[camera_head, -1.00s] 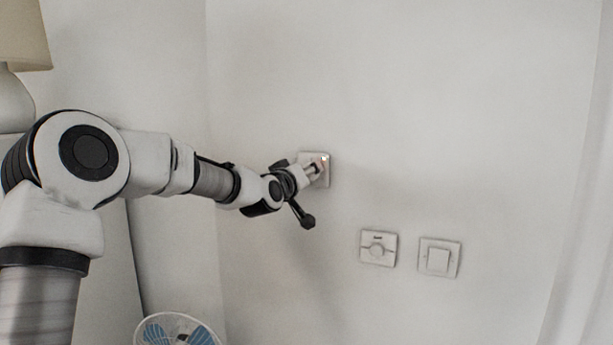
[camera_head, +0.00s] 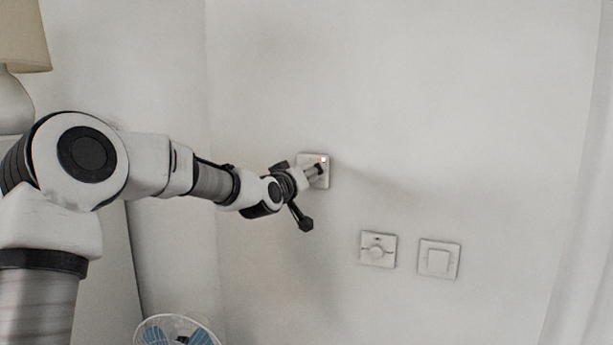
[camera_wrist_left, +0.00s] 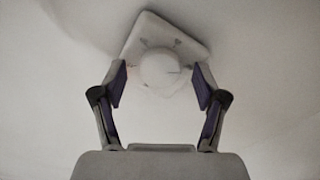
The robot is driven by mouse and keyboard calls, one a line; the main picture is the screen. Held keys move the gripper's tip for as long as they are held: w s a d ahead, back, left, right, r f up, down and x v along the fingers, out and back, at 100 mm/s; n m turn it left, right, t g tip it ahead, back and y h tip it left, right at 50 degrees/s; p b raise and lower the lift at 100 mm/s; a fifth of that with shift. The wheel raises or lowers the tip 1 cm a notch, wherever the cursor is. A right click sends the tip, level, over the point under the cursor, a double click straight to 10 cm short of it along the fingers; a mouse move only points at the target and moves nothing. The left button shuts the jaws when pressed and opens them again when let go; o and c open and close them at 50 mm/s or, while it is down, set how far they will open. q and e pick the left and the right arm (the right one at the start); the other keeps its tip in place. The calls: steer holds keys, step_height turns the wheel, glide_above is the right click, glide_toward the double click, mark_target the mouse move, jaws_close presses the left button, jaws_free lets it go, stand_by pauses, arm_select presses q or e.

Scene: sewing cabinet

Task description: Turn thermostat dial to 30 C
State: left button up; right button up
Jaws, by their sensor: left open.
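The thermostat is a white square wall plate (camera_head: 326,181), partly hidden behind my left gripper (camera_head: 316,171) in the head view. In the left wrist view, the plate (camera_wrist_left: 190,34) looks tilted and carries a round white dial (camera_wrist_left: 158,70) with small marks above it. My left gripper (camera_wrist_left: 159,86) is open, with one finger on each side of the dial. I see gaps between the fingers and the dial. The dial's setting is too small to read. My right gripper is not in view.
A fan (camera_head: 178,331) stands at the bottom, a lamp (camera_head: 22,40) at upper left and a pale curtain (camera_head: 588,220) at right. The wall between is bare.

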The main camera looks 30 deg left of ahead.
arm_select(q)
steer(key=s+d, duration=0.1)
steer(key=s, duration=0.6)
steer(key=shift+s+d, duration=0.1)
